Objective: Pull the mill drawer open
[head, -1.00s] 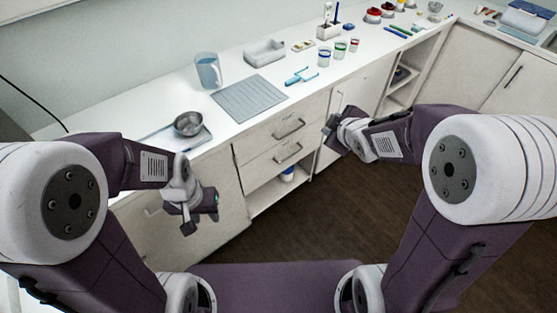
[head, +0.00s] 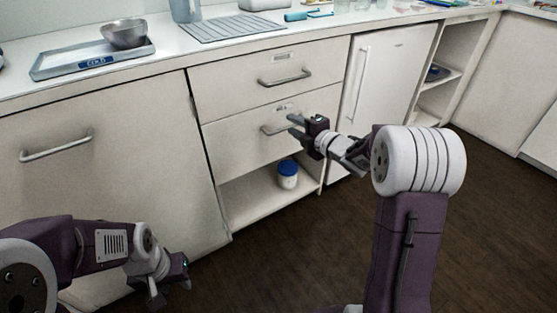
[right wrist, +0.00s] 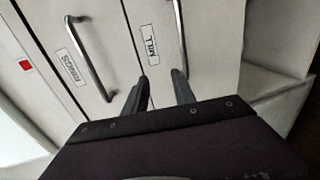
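The mill drawer (head: 240,138) is the lower of two stacked drawers and is shut. Its bar handle (head: 272,130) is partly hidden by my right gripper in the head view. In the right wrist view the MILL label (right wrist: 151,40) sits beside the mill handle (right wrist: 181,35). My right gripper (head: 293,126) is open in front of this handle; in the right wrist view its two fingers (right wrist: 163,84) are apart, with the handle's near end close to the right fingertip. Contact cannot be told. My left gripper (head: 171,287) looks open and empty, low at the left cabinet.
The upper drawer (head: 235,82) is shut. Below, an open shelf (head: 245,205) holds a blue-lidded jar (head: 287,174). A cabinet door (head: 90,180) is at left and a white door (head: 385,75) at right. A scale (head: 90,62) with a metal bowl (head: 124,33) stands on the counter.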

